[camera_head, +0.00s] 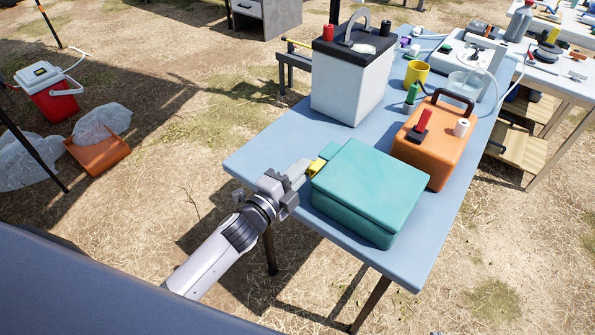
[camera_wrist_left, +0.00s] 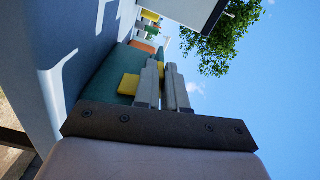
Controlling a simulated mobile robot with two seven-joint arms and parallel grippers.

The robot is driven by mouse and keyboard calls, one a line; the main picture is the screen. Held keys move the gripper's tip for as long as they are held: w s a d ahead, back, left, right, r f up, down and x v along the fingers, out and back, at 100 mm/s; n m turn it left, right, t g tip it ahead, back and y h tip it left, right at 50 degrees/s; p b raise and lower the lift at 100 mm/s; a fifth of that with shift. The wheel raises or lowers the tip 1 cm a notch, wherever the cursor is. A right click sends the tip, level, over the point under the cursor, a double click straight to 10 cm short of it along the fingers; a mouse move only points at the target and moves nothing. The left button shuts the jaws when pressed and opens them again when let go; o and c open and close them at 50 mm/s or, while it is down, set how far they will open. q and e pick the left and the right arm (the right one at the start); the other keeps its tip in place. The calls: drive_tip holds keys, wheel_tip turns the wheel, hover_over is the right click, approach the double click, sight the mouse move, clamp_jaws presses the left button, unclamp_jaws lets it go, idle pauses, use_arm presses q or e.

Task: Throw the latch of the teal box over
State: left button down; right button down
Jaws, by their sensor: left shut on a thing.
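The teal box (camera_head: 368,186) sits closed on the blue table near its front edge; its lid is down. A yellow latch (camera_head: 318,166) shows at the box's left corner. My left gripper (camera_head: 309,171) reaches in from the left and is shut on the yellow latch, its fingertips partly hiding it. In the left wrist view the fingers (camera_wrist_left: 165,70) are close together, with a yellow part (camera_wrist_left: 128,85) and the teal box (camera_wrist_left: 108,72) beside them. My right gripper is not in view.
An orange case (camera_head: 415,151) with a dark handle stands close behind the teal box. A large white box (camera_head: 345,88) with a dark top stands further back. A yellow mug (camera_head: 416,72) is beyond. The blue table (camera_head: 262,160) is bare at its left corner.

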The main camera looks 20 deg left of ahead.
use_arm(q)
drive_tip(key=shift+s+d+r+m, duration=0.1)
drive_tip(key=shift+d+r+m, duration=0.05)
drive_tip(key=shift+m, duration=0.4)
drive_tip(key=shift+s+d+r+m, duration=0.1)
drive_tip(key=shift+d+r+m, duration=0.05)
drive_tip(key=shift+m, duration=0.4)
drive_tip(key=c, duration=1.2)
unclamp_jaws()
drive_tip(key=v, duration=0.7)
